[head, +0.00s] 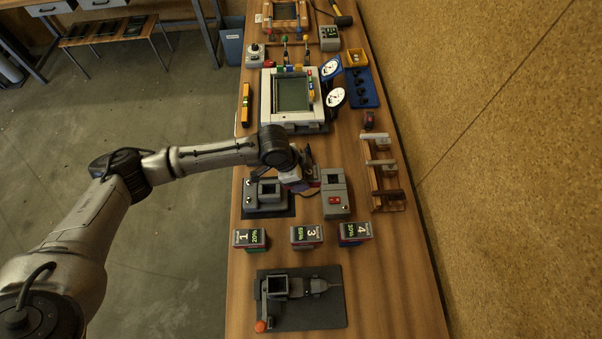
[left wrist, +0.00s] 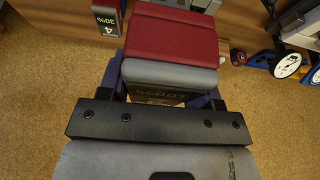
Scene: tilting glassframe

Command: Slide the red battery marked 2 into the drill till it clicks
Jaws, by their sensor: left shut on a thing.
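My left gripper (head: 299,184) is shut on a red and grey battery (left wrist: 172,45), which fills the middle of the left wrist view between the jaws (left wrist: 165,98). Its label is seen at a steep angle, and I cannot read a 2 on it. In the head view the gripper and battery are over the gap between two grey units, and the arm hides most of the battery. The drill (head: 300,287) lies on a dark mat (head: 328,315) at the near end of the bench, with an open square socket (head: 277,285). My right gripper is not in view.
Batteries marked 1 (head: 250,238), 3 (head: 307,236) and 4 (head: 355,232) stand in a row between drill and gripper. A wooden rack (head: 383,180) stands at the right edge.

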